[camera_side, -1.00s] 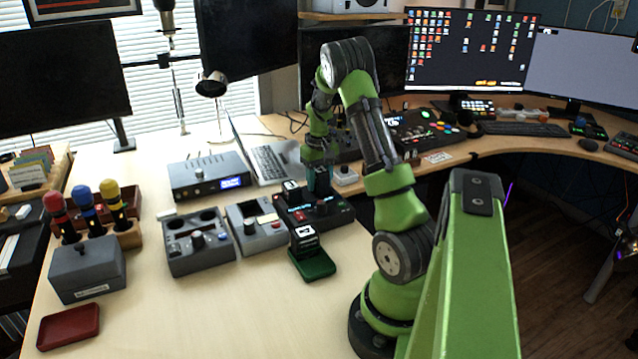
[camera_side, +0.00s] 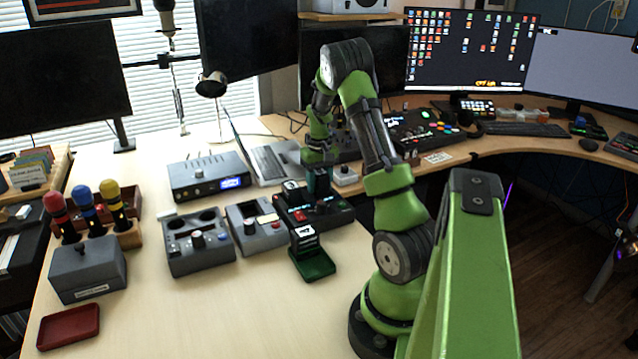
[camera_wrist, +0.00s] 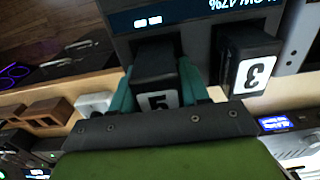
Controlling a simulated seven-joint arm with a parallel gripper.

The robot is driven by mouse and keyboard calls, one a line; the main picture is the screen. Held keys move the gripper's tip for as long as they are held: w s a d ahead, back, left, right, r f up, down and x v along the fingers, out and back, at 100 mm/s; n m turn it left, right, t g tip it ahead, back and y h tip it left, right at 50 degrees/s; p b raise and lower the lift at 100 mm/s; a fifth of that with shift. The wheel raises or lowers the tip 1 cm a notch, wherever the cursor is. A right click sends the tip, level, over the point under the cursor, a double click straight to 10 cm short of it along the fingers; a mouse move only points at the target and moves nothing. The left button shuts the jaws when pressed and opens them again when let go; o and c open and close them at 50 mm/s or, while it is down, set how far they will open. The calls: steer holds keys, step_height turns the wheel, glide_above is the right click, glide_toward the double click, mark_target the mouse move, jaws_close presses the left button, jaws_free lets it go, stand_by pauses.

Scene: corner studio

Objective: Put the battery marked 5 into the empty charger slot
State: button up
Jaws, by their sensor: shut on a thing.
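My gripper (camera_side: 320,182) is shut on the battery marked 5 (camera_wrist: 158,100), a dark block with a white label, held between its teal fingers in the wrist view. The charger (camera_side: 345,216) is a dark box with a lit display; its face and display also show at the top of the wrist view (camera_wrist: 185,14). The held battery is upright at a charger slot; how deep it sits is hidden by the fingers. A battery marked 3 (camera_wrist: 256,72) stands beside it in the charger and also shows in the side view (camera_side: 291,186).
Another labelled battery (camera_side: 304,236) stands on a green tray (camera_side: 314,265) in front of the charger. Grey control boxes (camera_side: 198,243) lie to the left, and a laptop (camera_side: 268,165) stands behind.

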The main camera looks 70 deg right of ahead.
mark_target(320, 171)
steer(key=shift+w+f, duration=0.1)
steer(key=shift+f, duration=0.05)
steer(key=shift+r, duration=0.55)
steer(key=shift+r, duration=0.1)
stand_by(0.6)
steer(key=shift+f, duration=0.8)
steer(key=shift+f, duration=0.15)
steer(key=o, duration=1)
steer(key=shift+a, duration=0.1)
steer(key=shift+r, duration=5.65)
